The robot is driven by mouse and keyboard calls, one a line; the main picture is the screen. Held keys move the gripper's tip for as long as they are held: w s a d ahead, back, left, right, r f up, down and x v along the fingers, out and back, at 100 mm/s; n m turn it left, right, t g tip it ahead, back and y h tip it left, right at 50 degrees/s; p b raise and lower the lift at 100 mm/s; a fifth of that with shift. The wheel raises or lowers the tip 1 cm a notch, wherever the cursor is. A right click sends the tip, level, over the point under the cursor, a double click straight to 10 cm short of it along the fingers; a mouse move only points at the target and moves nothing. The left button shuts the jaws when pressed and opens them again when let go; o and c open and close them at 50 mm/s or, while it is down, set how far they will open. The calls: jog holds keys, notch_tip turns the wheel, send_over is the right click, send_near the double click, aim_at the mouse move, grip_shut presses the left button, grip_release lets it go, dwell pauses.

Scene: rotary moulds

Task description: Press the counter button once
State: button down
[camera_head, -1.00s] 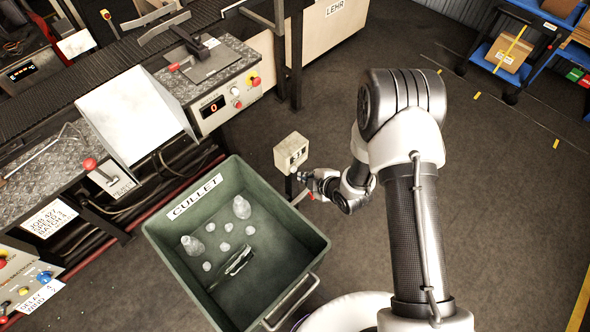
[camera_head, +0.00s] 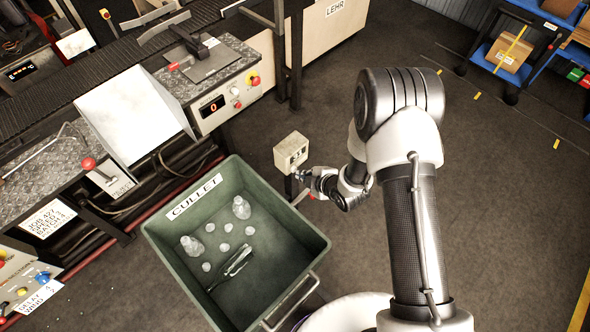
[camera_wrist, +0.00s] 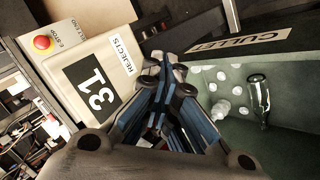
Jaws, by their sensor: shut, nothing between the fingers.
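The counter is a cream box (camera_head: 291,152) on a post beside the green bin. In the wrist view its face (camera_wrist: 92,82) carries a REJECTS label and a dark display reading 31. I cannot make out a separate button on it; the fingers cover part of its near edge. My gripper (camera_head: 299,174) is shut and empty, just below and right of the box in the head view. In the wrist view the fingertips of my gripper (camera_wrist: 165,62) lie at the box's edge by the label. I cannot tell whether they touch it.
The green CULLET bin (camera_head: 315,243) with bottles and glass lumps stands close to the left of my arm. A machine panel (camera_head: 226,104) with a red button and a display reading 0 is behind the counter. The floor (camera_head: 490,190) to the right is clear.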

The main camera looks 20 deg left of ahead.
jog(key=shift+w+a, duration=0.2)
jog(key=shift+a, duration=0.25)
dwell(0.4)
jog(key=shift+d, duration=0.1)
jog(key=shift+s+d+b, duration=0.3)
jog(key=shift+s+d, duration=0.05)
jog(key=shift+d, duration=0.4)
jog(key=d, duration=0.1)
jog(key=s+d, duration=0.1)
jog(key=d, duration=0.1)
jog(key=s+d, duration=0.1)
jog(key=shift+d, duration=0.3)
dwell(0.8)
